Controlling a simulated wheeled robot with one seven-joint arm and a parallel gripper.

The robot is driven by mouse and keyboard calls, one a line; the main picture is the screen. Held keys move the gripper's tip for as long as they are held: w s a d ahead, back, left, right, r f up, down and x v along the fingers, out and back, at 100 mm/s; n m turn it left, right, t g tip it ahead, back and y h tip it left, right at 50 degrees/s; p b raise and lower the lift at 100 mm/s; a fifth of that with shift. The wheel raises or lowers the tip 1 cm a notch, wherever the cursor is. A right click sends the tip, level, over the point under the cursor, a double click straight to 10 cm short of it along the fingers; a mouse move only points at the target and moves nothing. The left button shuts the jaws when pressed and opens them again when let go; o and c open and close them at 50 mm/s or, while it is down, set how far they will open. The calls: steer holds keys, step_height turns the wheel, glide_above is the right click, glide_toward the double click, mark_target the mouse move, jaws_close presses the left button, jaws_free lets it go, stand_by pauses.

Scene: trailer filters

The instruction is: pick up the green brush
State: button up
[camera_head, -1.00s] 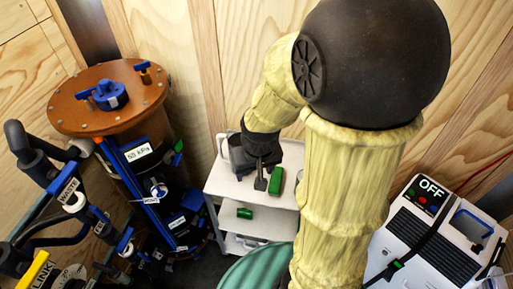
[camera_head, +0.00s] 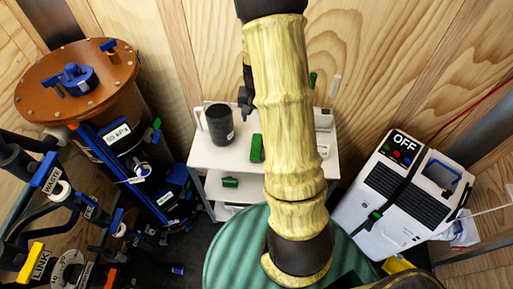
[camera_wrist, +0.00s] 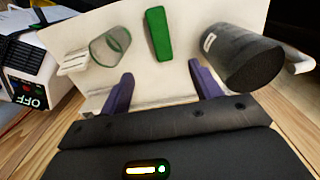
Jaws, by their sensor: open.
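A green oblong block (camera_head: 257,148), which looks like the green brush, lies on the top shelf of the white cart (camera_head: 202,152). In the wrist view the green brush (camera_wrist: 158,34) lies beyond the fingertips, roughly centred between them and apart from them. My gripper (camera_wrist: 161,76) is open and empty, with its two purple fingers spread. In the head view my pale-sleeved arm reaches over the cart and hides part of its top; only a dark bit of the gripper end shows beside the arm.
A dark mug (camera_head: 220,124) stands left of the brush; it is on the right in the wrist view (camera_wrist: 240,57). A clear, green-rimmed cup (camera_wrist: 110,47) stands on the brush's other side. Another green object (camera_head: 230,182) is on a lower shelf. A white machine (camera_head: 395,190) stands at right.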

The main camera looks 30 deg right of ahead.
steer(key=p, duration=0.2)
glide_toward(257, 145)
step_height(257, 145, down, 5)
steer(key=shift+w+f, duration=0.1)
steer(key=shift+f, duration=0.1)
stand_by(0.4)
steer(key=shift+f+p, duration=1.15)
steer(key=shift+f, duration=1.45)
steer(key=c, duration=1.2)
steer(key=shift+o, duration=0.2)
steer(key=shift+r, duration=0.15)
